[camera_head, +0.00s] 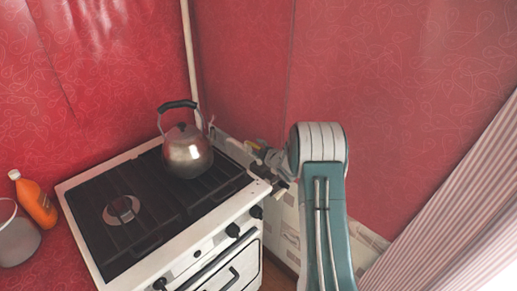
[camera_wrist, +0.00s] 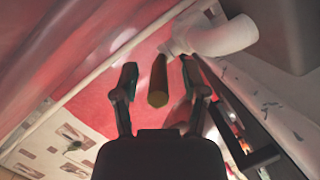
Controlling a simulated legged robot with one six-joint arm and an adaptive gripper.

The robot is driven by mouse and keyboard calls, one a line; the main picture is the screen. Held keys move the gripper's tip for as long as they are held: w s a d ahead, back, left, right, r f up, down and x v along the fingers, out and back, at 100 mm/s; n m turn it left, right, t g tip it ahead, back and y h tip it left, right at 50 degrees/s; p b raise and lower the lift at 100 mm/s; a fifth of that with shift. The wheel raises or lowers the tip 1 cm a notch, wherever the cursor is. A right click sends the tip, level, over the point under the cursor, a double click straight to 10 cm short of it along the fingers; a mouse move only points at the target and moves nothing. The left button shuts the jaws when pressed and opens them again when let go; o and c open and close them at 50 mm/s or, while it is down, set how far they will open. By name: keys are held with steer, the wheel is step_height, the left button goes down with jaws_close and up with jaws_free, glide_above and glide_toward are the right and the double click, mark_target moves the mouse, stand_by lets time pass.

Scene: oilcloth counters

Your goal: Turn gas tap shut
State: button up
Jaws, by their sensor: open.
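In the wrist view, a brown bar with a dull yellow end (camera_wrist: 158,85) lies between the two fingers of my gripper (camera_wrist: 158,66). It looks like the handle of the gas tap, but I cannot be sure. The fingers are open, one on each side of it, with a visible gap to each. A white elbow pipe (camera_wrist: 218,38) is just beyond the right finger. In the head view, my gripper (camera_head: 268,163) is low at the right back corner of the stove, partly behind my arm. I cannot make out the tap there.
The stove (camera_head: 150,225) stands left of my arm, with a metal kettle (camera_head: 187,153) on its back burner. A white vertical pipe (camera_head: 189,50) runs down the red wall behind. An orange bottle (camera_head: 36,203) and a pot (camera_head: 16,238) are at far left. A striped curtain (camera_head: 450,215) hangs at right.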

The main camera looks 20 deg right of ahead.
jaws_close()
steer(key=shift+a, duration=0.1)
steer(key=shift+s+a+f+m+h, duration=0.1)
steer(key=shift+a+m+h, duration=0.15)
steer(key=shift+m+h, duration=0.3)
steer(key=shift+s+a+r+m+h, duration=0.1)
steer(key=shift+a+m+h, duration=0.2)
steer(key=shift+h, duration=0.35)
steer(key=shift+s+a+f+m+h, duration=0.1)
steer(key=shift+a+m+h, duration=0.1)
steer(key=shift+m+h, duration=0.35)
steer(key=shift+a+m+g+h, duration=0.25)
steer(key=shift+a+m+h, duration=0.15)
steer(key=shift+m+h, duration=0.5)
steer(key=shift+a+m+g+h, duration=0.25)
steer(key=shift+a+m+h, duration=0.2)
steer(key=shift+h, duration=0.7)
steer(key=shift+m, duration=0.25)
jaws_free()
steer(key=shift+w+f, duration=0.1)
